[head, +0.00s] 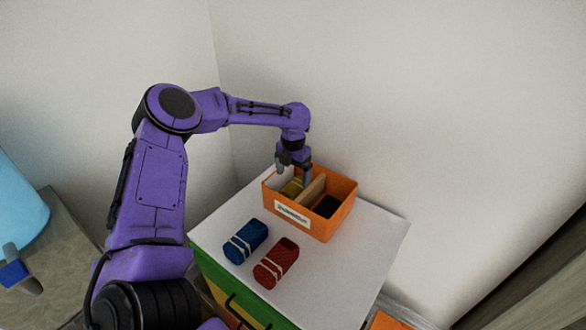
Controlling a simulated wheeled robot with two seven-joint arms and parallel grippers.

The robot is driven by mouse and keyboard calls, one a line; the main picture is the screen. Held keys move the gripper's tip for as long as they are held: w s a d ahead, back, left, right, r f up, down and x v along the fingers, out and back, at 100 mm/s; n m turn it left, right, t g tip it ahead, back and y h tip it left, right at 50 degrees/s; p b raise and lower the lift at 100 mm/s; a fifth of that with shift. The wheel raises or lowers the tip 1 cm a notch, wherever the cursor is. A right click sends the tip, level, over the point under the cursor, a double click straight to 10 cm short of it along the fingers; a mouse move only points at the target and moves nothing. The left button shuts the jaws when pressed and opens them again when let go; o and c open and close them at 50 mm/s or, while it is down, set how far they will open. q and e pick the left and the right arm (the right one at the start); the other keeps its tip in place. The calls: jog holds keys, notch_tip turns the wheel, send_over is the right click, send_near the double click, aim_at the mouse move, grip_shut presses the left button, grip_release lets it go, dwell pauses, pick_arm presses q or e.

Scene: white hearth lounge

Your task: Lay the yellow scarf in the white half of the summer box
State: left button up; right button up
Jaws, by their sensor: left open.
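The orange summer box (339,221) stands on the white top of a cabinet, with a label on its front whose text is too small to read. A pale divider splits it into a light left half and a dark right half (327,206). The yellow scarf (291,188) is in the light left half, partly hidden by the box wall and my gripper. My left gripper (293,174) is open, pointing down at that half, with its fingers just above or beside the scarf. I cannot tell whether they touch it. My right gripper is out of view.
A rolled blue scarf (246,241) and a rolled red scarf (276,263), each with pale bands, lie in front of the box on the white top (345,277). The top is clear at right. White walls stand close behind. A light blue object (18,205) is at far left.

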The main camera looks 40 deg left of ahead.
pick_arm(q)
jog(key=shift+w+r, duration=0.1)
jog(key=shift+r, duration=0.3)
notch_tip(320, 180, up, 10)
jog(key=b, duration=0.1)
jog(key=shift+b, duration=0.4)
jog(key=shift+f, duration=0.15)
